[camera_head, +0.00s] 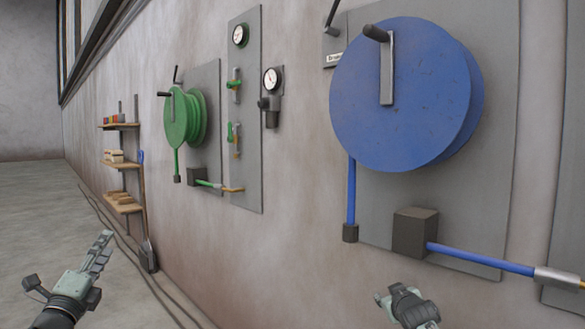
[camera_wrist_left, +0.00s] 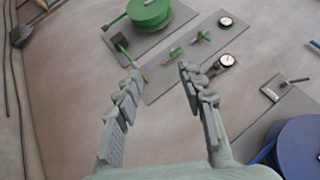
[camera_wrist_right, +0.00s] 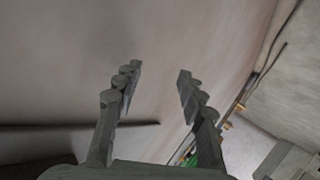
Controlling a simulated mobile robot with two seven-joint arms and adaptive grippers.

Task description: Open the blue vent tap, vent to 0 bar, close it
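I cannot make out a blue vent tap in any view. A large blue hose reel (camera_head: 405,95) with a crank hangs on a grey wall plate at the right in the head view. Its blue hose (camera_head: 480,260) runs to a grey coupling (camera_head: 560,278) at the right edge. A grey panel (camera_head: 245,185) further left carries a round gauge (camera_head: 240,35) and two green-handled taps (camera_head: 234,85). A second gauge (camera_head: 272,79) sits beside it. My left gripper (camera_head: 104,244) is open and empty, low at the left. My right gripper (camera_head: 382,298) is open and empty below the blue reel.
A green hose reel (camera_head: 183,117) is mounted left of the grey panel. Small wooden shelves (camera_head: 121,164) and a shovel (camera_head: 148,250) are on the wall further left. Cables lie along the floor by the wall. The floor (camera_head: 35,215) at the left is clear.

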